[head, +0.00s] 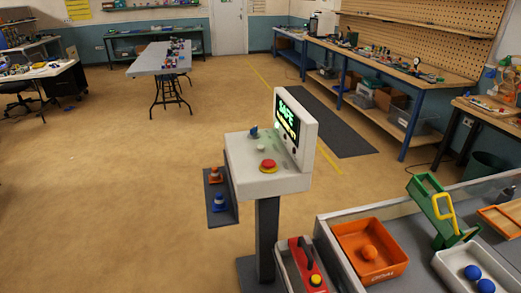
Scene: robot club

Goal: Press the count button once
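A light grey console (242,178) stands on a dark post near the middle of the head view. No label tells me which one is the count button. Neither of my grippers is in view.
At lower right, a grey table bears an orange bin (343,240) with a ball, a green stand with a yellow handle (431,205) and a white tray (450,264) with blue balls. Floor left is clear.

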